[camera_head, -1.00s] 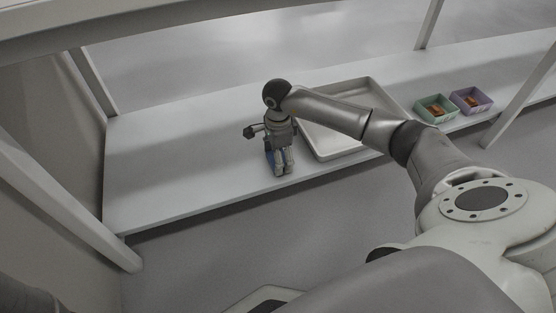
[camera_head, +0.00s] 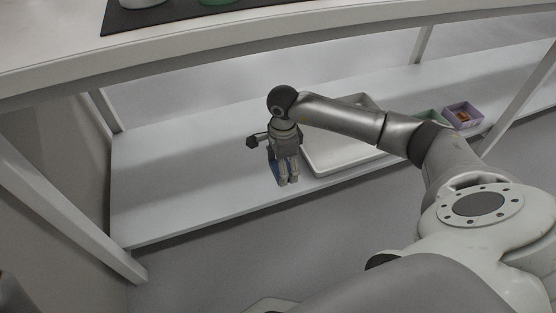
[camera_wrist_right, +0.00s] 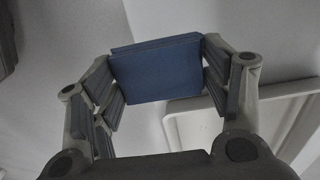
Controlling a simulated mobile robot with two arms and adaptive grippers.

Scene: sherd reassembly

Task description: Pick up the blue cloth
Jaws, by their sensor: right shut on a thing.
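The blue cloth (camera_wrist_right: 157,70) looks like a folded flat block in the right wrist view, between the two fingers of my right gripper (camera_wrist_right: 160,80). My right gripper is shut on it, with a finger at each side edge. In the head view my right gripper (camera_head: 288,178) points down over the lower shelf, left of the white tray. Only a sliver of the blue cloth (camera_head: 274,172) shows behind the fingers there. I cannot tell whether the cloth touches the shelf. My left gripper is not in view.
The white tray (camera_head: 322,172) lies on the lower shelf (camera_head: 180,205), close to the right of my gripper. A purple bin (camera_head: 463,116) and a green bin (camera_head: 428,115) stand further right. The shelf's left part is clear.

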